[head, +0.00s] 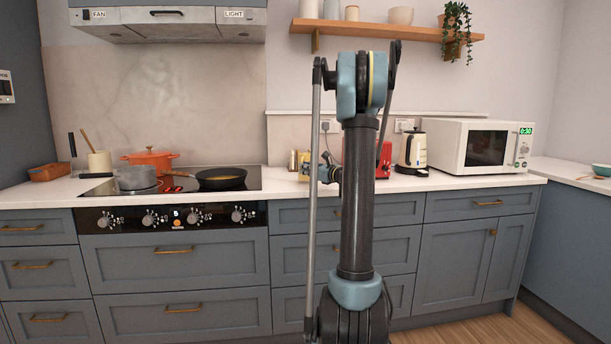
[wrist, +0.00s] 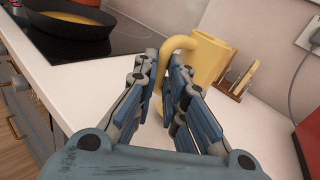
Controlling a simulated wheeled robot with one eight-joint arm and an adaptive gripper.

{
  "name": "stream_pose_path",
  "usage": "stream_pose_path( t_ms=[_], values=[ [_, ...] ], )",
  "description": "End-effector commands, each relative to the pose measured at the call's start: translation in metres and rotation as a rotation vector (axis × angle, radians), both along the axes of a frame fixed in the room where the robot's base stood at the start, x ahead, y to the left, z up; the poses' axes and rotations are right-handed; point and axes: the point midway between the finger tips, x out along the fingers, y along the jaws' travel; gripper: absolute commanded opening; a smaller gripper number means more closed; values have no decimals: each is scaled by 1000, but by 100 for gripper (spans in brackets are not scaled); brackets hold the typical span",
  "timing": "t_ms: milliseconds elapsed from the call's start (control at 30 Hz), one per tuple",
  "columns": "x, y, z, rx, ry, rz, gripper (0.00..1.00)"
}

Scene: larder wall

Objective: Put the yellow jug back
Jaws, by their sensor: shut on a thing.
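The yellow jug (wrist: 208,60) shows in the wrist view just beyond my gripper (wrist: 164,72), with its curved handle (wrist: 181,43) toward me. My gripper's fingers are shut on the handle, one on each side of it. The jug looks upright. Its base is partly hidden by the fingers, so I cannot tell whether it touches the white worktop (wrist: 104,93). In the head view my arm covers most of that spot, and a small yellow patch (head: 303,158) shows left of the arm.
A wooden rack (wrist: 238,88) stands close to the jug's right. A dark pan (head: 221,178) with yellow contents sits on the hob (head: 255,182) at the left. A red appliance (head: 384,160), kettle (head: 412,150) and microwave (head: 480,147) stand to the right. A shelf (head: 420,33) hangs above.

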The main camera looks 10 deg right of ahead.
Motion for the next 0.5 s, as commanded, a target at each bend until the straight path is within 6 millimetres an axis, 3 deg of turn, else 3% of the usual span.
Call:
stream_pose_path(
  t_ms=[133, 467, 500],
  values=[
    [0, 0, -13, 0, 0, 0, 0],
    [0, 0, -14, 0, 0, 0, 0],
    [0, 0, -15, 0, 0, 0, 13]
  ],
)
